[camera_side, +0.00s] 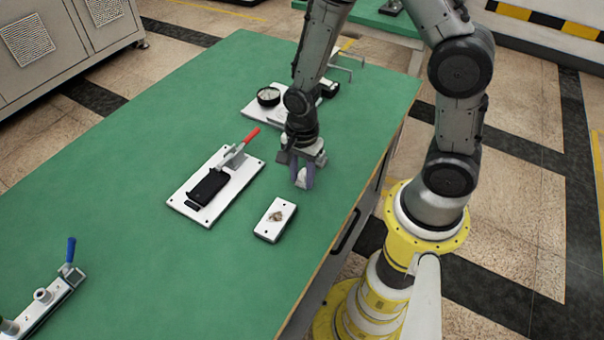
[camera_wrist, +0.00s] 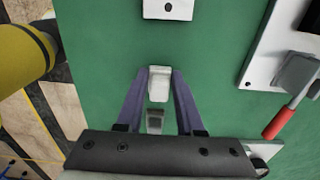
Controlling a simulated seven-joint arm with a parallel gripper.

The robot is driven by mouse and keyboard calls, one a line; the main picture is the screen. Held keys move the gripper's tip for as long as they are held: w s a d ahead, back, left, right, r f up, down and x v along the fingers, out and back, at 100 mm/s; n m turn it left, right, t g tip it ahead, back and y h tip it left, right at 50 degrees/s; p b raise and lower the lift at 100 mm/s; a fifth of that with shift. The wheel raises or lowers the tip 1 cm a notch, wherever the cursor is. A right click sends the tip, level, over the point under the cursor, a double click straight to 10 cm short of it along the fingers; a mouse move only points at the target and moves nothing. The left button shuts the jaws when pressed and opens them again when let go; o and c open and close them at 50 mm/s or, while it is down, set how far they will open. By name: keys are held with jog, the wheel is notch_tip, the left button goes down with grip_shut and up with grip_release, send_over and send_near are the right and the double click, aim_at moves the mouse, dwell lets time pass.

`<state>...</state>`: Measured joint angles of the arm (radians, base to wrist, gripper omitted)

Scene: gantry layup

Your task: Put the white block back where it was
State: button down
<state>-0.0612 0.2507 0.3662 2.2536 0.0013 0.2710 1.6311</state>
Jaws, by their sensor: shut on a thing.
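My gripper (camera_side: 303,182) is over the green table, behind the small white plate (camera_side: 275,230) in the side view. It is shut on the white block (camera_wrist: 159,78), which sits between the two purple fingertips (camera_wrist: 160,75) in the wrist view. In the side view only a small pale part of the block (camera_side: 301,174) shows between the fingers. The small plate has a brownish patch in its middle and dark holes. Its near end (camera_wrist: 168,12) shows at the top of the wrist view, apart from the block. I cannot tell how high the block is above the table.
A white fixture plate (camera_side: 180,203) with a black nest and a red-handled clamp (camera_side: 250,136) stands left of my gripper. A plate with a round dial (camera_side: 268,96) lies behind. A blue-handled clamp (camera_side: 70,252) is at the front left.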

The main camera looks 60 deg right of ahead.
jog(key=shift+f, duration=0.15)
jog(key=c, duration=0.5)
grip_release()
jog(key=shift+c, duration=0.2)
notch_tip(320, 180, up, 12)
jog(key=r, duration=0.1)
notch_tip(320, 180, up, 7)
jog(key=n+t, duration=0.2)
jog(key=n, duration=0.5)
send_over(302, 175)
jog(key=s, duration=0.4)
jog(key=s+d+r+n+t, duration=0.1)
jog(key=s+r+n+t, duration=0.2)
jog(key=n, duration=0.8)
jog(key=shift+s+d+r+t, duration=0.35)
jog(key=shift+s+r, duration=0.85)
jog(key=shift+s, duration=1.1)
